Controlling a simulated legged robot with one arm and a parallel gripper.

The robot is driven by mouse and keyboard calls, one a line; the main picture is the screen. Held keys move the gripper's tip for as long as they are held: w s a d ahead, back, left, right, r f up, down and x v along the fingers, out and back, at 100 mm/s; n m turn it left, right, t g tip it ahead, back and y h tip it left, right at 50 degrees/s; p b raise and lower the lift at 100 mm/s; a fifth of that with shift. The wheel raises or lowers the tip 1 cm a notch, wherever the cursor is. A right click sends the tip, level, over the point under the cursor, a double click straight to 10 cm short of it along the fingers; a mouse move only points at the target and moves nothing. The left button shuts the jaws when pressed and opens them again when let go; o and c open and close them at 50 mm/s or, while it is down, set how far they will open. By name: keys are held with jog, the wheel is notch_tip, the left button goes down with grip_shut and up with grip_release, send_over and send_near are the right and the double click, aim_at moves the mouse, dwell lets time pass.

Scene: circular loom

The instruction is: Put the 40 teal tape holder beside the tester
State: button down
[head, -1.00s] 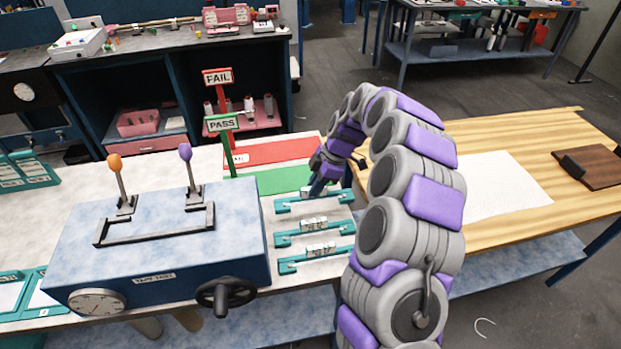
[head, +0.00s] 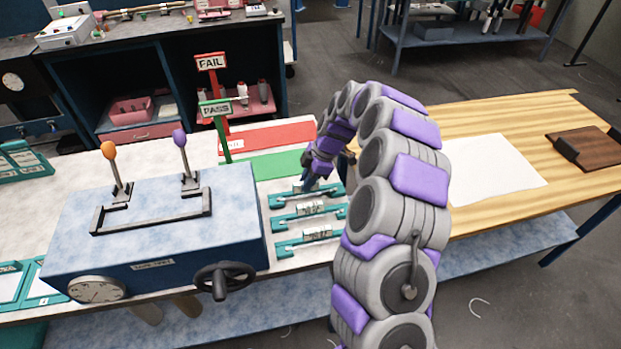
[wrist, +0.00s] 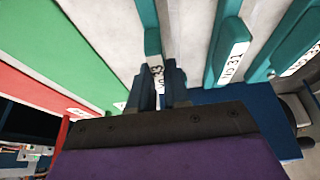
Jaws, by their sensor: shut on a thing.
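The blue tester (head: 160,225) stands on the bench, with an orange-knobbed and a purple-knobbed lever on top and a dark handwheel in front. Three teal tape holders lie in a row close to its right side: the far one (head: 283,201), the middle one (head: 285,224) and the near one (head: 288,248). My gripper (head: 306,187) is at the far holder and shut on it. In the wrist view, my gripper's fingers (wrist: 162,92) grip that teal holder (wrist: 152,42) at its white label, partly hidden.
Green (head: 265,163) and red (head: 275,136) mats lie behind the holders, with PASS (head: 216,107) and FAIL (head: 211,62) signs. More teal pieces (head: 25,158) lie at far left. A wooden table (head: 530,115) with white paper (head: 490,175) is right.

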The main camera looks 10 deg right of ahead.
jog(key=shift+a+f, duration=0.2)
jog(key=shift+a, duration=0.6)
jog(key=shift+d, duration=0.1)
jog(key=c, duration=1.4)
grip_release()
jog(key=shift+d, duration=0.35)
jog(key=o, duration=0.4)
jog(key=shift+d, duration=0.55)
jog(key=shift+a, duration=0.65)
jog(key=shift+r, duration=0.3)
jog(key=shift+d+p+v, duration=0.25)
jog(key=shift+p+v, duration=0.45)
jog(key=shift+v, duration=3.55)
jog(key=shift+d+p+v, duration=0.2)
jog(key=shift+p+v, duration=0.5)
jog(key=shift+v, duration=3.6)
